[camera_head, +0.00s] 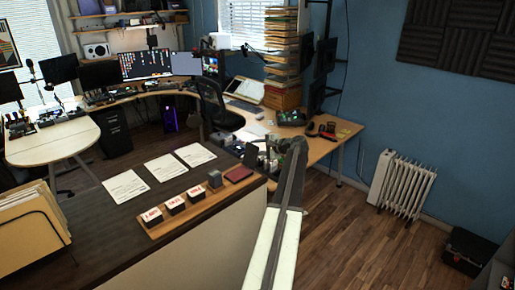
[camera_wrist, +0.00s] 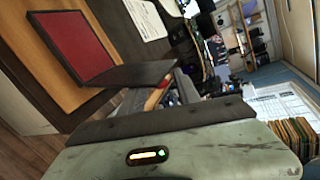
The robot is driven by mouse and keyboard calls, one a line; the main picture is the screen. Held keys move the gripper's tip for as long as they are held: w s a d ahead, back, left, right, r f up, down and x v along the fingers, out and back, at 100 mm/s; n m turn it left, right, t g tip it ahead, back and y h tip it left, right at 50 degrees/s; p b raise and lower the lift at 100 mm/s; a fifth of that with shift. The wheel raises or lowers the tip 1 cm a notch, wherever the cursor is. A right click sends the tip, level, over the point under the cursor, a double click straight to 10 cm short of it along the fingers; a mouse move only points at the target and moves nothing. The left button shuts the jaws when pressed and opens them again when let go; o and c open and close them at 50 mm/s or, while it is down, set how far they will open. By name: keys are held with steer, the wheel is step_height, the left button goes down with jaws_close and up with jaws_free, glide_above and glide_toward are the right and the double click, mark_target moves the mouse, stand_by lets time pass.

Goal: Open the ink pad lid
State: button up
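The ink pad (camera_head: 238,173) lies at the right end of the wooden board on the dark counter, its red face up. In the wrist view the ink pad (camera_wrist: 75,45) shows a red surface inside a black frame. A dark flat panel (camera_wrist: 130,75) extends from its edge and looks like the raised lid, but I cannot be sure. My arm reaches up past the counter's right edge, and my gripper (camera_head: 292,147) is to the right of the pad. A grey-green part of my gripper fills the bottom of the wrist view. Its fingertips and their opening are not clear.
A file rack (camera_head: 35,228) stands at the left. Floor is open at the right, before a radiator (camera_head: 402,185).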

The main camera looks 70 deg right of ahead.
steer(key=p+v, duration=0.2)
steer(key=v, duration=0.5)
steer(key=shift+s, duration=0.3)
steer(key=shift+p, duration=0.3)
